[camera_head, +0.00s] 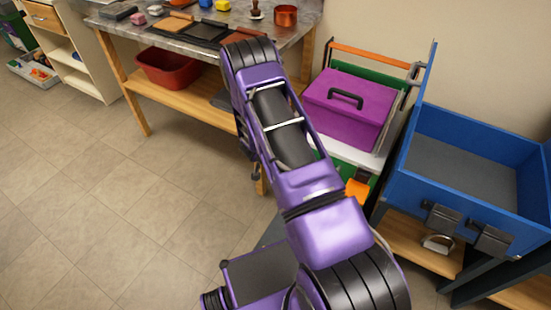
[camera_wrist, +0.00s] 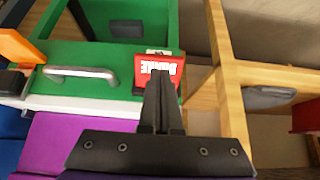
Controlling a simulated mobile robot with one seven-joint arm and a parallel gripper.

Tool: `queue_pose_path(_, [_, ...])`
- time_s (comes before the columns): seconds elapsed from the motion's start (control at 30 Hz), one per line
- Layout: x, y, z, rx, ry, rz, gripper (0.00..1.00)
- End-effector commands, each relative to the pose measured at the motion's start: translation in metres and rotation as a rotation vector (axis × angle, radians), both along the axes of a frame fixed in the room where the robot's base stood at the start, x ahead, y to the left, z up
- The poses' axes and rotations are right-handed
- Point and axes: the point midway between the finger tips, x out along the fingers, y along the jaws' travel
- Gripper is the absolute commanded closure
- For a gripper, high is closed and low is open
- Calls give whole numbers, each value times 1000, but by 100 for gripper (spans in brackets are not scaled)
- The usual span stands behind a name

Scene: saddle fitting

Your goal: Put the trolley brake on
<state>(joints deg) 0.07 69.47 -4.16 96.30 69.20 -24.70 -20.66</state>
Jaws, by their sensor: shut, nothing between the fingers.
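The trolley is green with a pale top (camera_head: 378,160) and stands right of my arm in the head view. In the wrist view its green side (camera_wrist: 85,52) carries a metal bar handle (camera_wrist: 82,74). A red part with upside-down white lettering that seems to read BRAKE (camera_wrist: 173,66) is at the trolley's edge, beside a wooden post. My gripper (camera_wrist: 162,78) is shut and empty, its fingertips overlapping the red part in the picture. I cannot tell whether they touch it. In the head view my arm hides the gripper and the red part.
A purple toolbox (camera_head: 370,110) sits on the trolley. A blue open box (camera_head: 470,128) stands right of it. A workbench (camera_head: 142,32) stands at the left, with a red tub (camera_head: 165,72) on its lower shelf. The tiled floor at left is clear.

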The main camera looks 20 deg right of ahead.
Motion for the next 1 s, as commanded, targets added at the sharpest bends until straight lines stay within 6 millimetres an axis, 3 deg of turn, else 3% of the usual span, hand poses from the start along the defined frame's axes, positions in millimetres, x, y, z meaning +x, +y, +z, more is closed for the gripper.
queue_pose_path(0.1, [-18, 26, 10, 2, 2, 8, 100])
queue_pose_path(0.4, [-45, 61, 25, 1, 1, 6, 100])
queue_pose_path(1.0, [-49, 65, 27, 1, -1, 3, 100])
